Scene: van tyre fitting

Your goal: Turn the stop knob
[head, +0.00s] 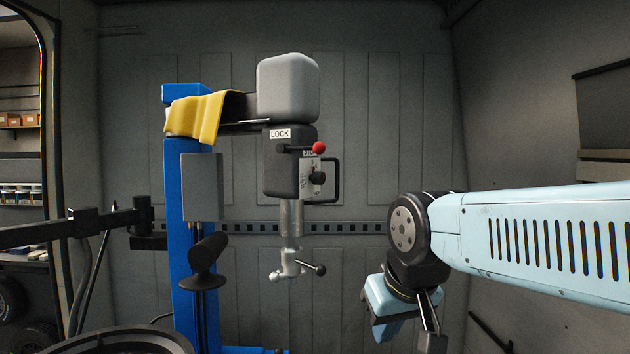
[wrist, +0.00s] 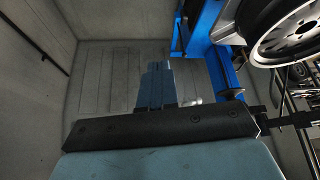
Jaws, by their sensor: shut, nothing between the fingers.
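A small dark knob (head: 318,179) sits on a pale plate on the right side of the tyre changer's black head (head: 283,165). A label above it is partly hidden by the lever with the red ball (head: 319,147), so I cannot read it in full. A black loop handle is beside the knob on the right. My gripper (wrist: 156,68) is shut and empty in the wrist view, its fingers together. In the head view my arm's end hangs low, to the right of and below the knob, well apart from it. The knob cannot be made out in the wrist view.
The blue column (head: 190,240) carries a yellow cloth (head: 200,116) on its arm. A mount tool (head: 292,268) hangs below the head. A wheel (wrist: 290,30) is at upper right in the wrist view. Open air lies between my arm and the machine head.

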